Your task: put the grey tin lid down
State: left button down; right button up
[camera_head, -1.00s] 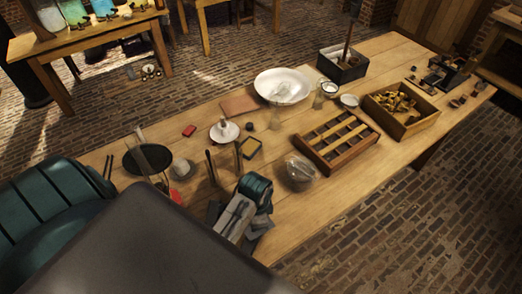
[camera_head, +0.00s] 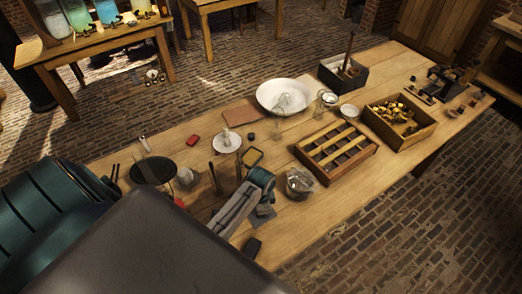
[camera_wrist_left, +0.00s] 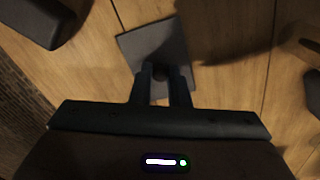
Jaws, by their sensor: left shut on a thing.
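The grey tin lid (camera_wrist_left: 155,48) is a flat, dark square plate with a small knob. In the left wrist view, my left gripper (camera_wrist_left: 165,82) is shut on the knob, with the fingers on either side of it. In the head view, the lid (camera_head: 264,216) shows partly behind my grey wrist, low over the near part of the table. I cannot tell whether it touches the wood. My left fingertips are hidden there. My right gripper is not in view.
A dark block (camera_head: 251,248) lies near the lid, by the table's front edge. A glass jar (camera_head: 299,184) stands to the right, beside a slatted wooden rack (camera_head: 337,152). A white dish (camera_head: 226,142) and a large white basin (camera_head: 283,95) are farther back.

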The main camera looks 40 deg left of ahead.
pick_arm(q)
jog(key=shift+f, duration=0.15)
jog(key=c, duration=1.4)
grip_release()
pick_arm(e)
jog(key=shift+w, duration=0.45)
